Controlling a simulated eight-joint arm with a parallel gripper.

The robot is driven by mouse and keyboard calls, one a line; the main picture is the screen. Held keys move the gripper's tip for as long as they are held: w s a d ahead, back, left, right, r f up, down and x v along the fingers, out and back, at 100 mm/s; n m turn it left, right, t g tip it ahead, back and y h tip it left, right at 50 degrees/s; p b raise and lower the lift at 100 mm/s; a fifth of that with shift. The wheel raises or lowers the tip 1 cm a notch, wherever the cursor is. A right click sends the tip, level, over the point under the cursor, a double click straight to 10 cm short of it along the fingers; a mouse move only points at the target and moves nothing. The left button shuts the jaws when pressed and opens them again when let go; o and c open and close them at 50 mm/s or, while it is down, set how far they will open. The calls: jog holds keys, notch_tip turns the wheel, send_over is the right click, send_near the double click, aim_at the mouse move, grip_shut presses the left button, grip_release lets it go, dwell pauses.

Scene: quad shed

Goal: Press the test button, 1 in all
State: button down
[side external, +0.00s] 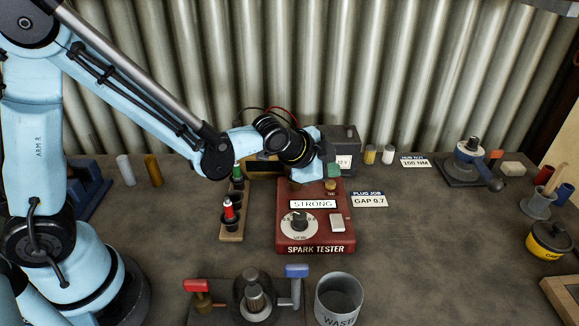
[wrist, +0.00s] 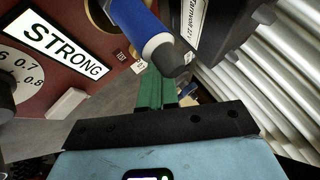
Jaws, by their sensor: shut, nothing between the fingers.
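The red spark tester (side external: 290,235) stands on the bench with a STRONG display (side external: 313,204), a dial (side external: 298,225) and a white rocker (side external: 337,223). In the wrist view my green fingers (wrist: 153,76) are together and empty, beside a blue cylindrical part with a grey tip (wrist: 158,45). The display also shows in the wrist view (wrist: 66,42). I cannot tell whether the fingers touch the button, and it is not clear in the wrist view.
A dark battery box (side external: 344,150) stands close behind my gripper. A plug rack (side external: 232,225) is left of the tester. A waste can (side external: 338,300) and a red-and-blue-handled fixture (side external: 252,300) stand in front. The bench to the right of the tester is mostly clear.

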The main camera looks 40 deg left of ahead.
aim_at(328, 186)
jog(key=shift+r, duration=0.1)
jog(key=shift+r, duration=2.4)
jog(key=s+a+r+n+g, duration=0.1)
jog(key=s+a+n, duration=0.4)
jog(key=s, duration=0.3)
jog(key=s+a+r+n+g+y, duration=0.1)
jog(key=s+a+n, duration=0.4)
jog(key=s, duration=0.4)
jog(key=shift+s+a+n, duration=0.15)
jog(key=shift+a+n, duration=0.05)
jog(key=shift+n, duration=0.2)
